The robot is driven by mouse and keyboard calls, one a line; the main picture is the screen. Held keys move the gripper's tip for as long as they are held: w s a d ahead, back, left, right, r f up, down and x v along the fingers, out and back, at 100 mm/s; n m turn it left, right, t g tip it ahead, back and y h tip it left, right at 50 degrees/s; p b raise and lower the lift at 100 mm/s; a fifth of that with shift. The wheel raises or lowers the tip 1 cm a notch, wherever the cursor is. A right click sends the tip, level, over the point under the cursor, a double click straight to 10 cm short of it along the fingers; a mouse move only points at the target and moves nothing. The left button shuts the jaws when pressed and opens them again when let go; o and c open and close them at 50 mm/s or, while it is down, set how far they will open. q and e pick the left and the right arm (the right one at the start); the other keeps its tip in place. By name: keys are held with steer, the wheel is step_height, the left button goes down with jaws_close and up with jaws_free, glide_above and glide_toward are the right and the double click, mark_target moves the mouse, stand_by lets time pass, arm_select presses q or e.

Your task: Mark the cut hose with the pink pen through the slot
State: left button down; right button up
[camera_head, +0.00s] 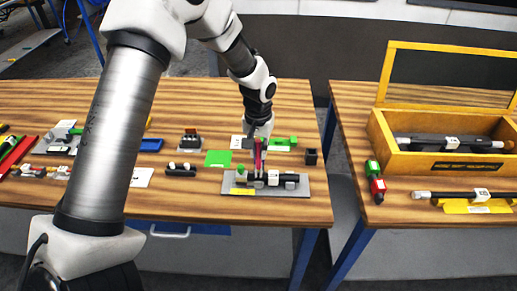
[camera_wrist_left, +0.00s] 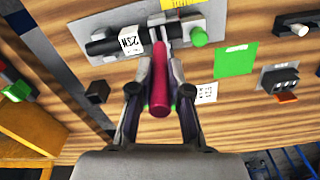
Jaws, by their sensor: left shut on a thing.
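My left gripper (camera_head: 259,150) is shut on the pink pen (camera_head: 258,157), which points down at the grey fixture plate (camera_head: 310,190). In the left wrist view the gripper (camera_wrist_left: 160,80) has its fingers on both sides of the pen (camera_wrist_left: 160,95). The pen's far end reaches the grey uprights (camera_wrist_left: 172,32) on the plate; its tip is hidden, and I cannot tell whether it touches the hose. The black hose (camera_wrist_left: 102,47) lies along the fixture with a white tag (camera_wrist_left: 130,40) and a green end piece (camera_wrist_left: 200,37). My right gripper is not in view.
A gap separates this table from the right one, which holds a yellow-edged wooden box (camera_head: 440,165).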

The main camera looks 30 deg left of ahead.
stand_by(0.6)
arm_select(q)
steer(key=shift+p, duration=0.35)
steer(key=shift+p, duration=0.3)
steer(key=shift+f+b, duration=0.45)
steer(key=shift+f, duration=0.35)
stand_by(1.5)
stand_by(1.4)
